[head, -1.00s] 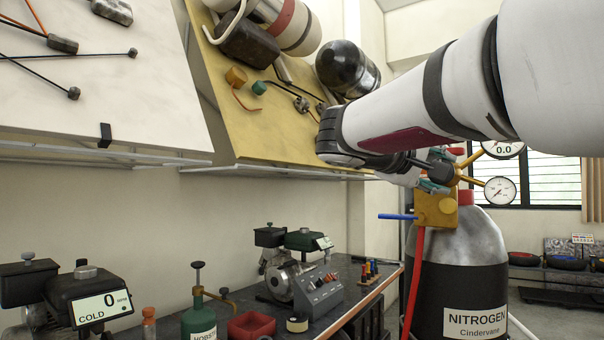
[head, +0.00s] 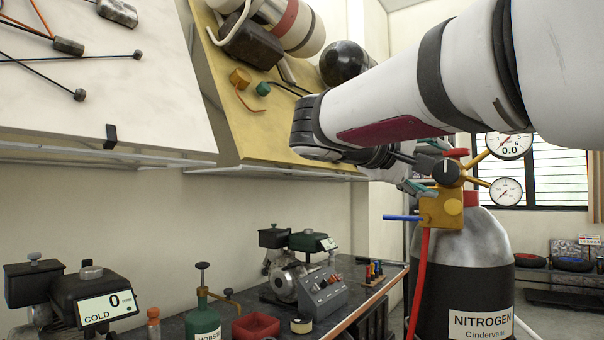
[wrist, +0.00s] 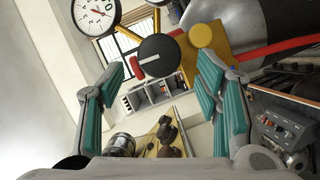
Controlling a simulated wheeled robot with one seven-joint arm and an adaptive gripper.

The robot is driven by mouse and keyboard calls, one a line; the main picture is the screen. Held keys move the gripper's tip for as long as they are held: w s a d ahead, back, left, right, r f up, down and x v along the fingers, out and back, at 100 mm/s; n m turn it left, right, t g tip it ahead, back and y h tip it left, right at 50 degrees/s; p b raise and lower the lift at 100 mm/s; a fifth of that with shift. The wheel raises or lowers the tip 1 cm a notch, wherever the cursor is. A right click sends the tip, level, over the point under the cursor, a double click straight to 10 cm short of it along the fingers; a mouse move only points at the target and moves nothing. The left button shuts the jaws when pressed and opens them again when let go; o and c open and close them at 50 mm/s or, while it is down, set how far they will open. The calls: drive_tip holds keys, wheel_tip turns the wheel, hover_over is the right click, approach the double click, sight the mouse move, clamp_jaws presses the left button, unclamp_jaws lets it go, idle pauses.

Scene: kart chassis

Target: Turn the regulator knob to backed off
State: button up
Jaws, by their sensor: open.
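The regulator on the nitrogen cylinder (head: 467,264) has a brass body (head: 433,210) and a black round knob (head: 446,171), which also shows in the wrist view (wrist: 158,56) with a white pointer mark. A brass-coloured disc (wrist: 201,35) sits beside the knob. Two gauges sit on arms, one reading 0.0 (head: 509,145) and a smaller one (head: 506,191). My gripper (wrist: 165,85) is open and empty, its teal pads apart. In the wrist view the knob is ahead of the fingers, between the tips; I see no contact.
A blue lever (head: 403,218) sticks out left of the brass body, and a red hose (head: 421,275) hangs below. A bench (head: 345,322) with a grey control box (head: 327,290) stands left of the cylinder. A yellow sloped panel (head: 262,131) is behind my arm.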

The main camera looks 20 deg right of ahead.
drive_tip(key=v, duration=0.7)
drive_tip(key=shift+a, duration=0.1)
drive_tip(key=s+f+n+g+y, duration=0.1)
drive_tip(key=s+f+y, duration=0.2)
drive_tip(key=s+f, duration=0.55)
drive_tip(key=s+f+g+y, duration=0.2)
drive_tip(key=s+f+y, duration=0.25)
drive_tip(key=f, duration=0.75)
drive_tip(key=s+a+f+g+y, duration=0.1)
drive_tip(key=s+a+f+y, duration=0.35)
drive_tip(key=s+f, duration=0.35)
drive_tip(key=s+a+f+y, duration=0.3)
drive_tip(key=s+a+f, duration=0.2)
drive_tip(key=f, duration=0.5)
wheel_tip(320, 180, up, 20)
drive_tip(key=t+p, duration=0.3)
drive_tip(key=p, duration=1.5)
drive_tip(key=shift+a+p, duration=0.3)
drive_tip(key=shift+d+r, duration=0.1)
